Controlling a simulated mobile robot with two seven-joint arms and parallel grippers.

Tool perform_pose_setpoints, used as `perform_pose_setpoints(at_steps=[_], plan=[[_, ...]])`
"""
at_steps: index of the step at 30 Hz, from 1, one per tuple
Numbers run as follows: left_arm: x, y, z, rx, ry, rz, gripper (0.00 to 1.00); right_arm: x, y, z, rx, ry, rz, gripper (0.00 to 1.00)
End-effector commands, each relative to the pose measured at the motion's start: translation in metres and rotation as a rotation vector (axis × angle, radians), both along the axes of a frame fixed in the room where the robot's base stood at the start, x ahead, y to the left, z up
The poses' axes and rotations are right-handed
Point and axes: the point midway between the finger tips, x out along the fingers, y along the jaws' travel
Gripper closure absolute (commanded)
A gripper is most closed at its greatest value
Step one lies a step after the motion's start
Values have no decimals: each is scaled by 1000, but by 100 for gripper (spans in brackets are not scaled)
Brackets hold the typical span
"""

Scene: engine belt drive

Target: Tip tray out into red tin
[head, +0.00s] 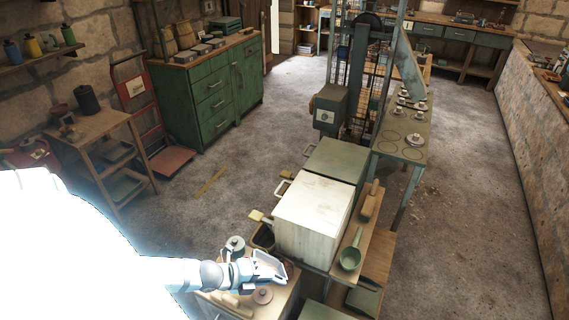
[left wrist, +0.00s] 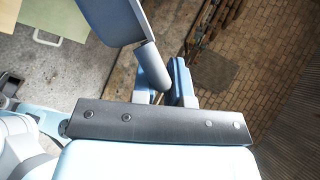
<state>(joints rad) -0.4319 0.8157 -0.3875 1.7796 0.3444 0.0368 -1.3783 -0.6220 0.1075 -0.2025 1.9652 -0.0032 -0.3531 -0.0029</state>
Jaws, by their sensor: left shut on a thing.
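My left gripper (head: 246,270) is over the small bench at the bottom of the head view, shut on a pale blue tray (head: 270,264). In the left wrist view the gripper (left wrist: 168,90) closes around the tray's grey round handle (left wrist: 151,66), and part of the blue tray (left wrist: 108,20) shows at the top. The tray's contents cannot be made out. A small reddish round piece (head: 262,296) lies on the bench just below the tray; I cannot tell if it is the red tin. My right gripper is not in view.
A grey lidded pot (head: 235,244) and a dark open container (head: 263,238) stand close behind the tray. Open floor (head: 215,215) lies to the left.

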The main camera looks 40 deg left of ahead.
Motion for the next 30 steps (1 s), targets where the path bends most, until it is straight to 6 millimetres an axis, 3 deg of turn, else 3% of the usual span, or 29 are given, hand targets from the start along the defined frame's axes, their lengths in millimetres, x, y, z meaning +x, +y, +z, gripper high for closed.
perform_pose_setpoints(at_steps=[30], plan=[[23, 5, 15, -11, 105, -2, 100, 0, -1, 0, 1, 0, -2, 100]])
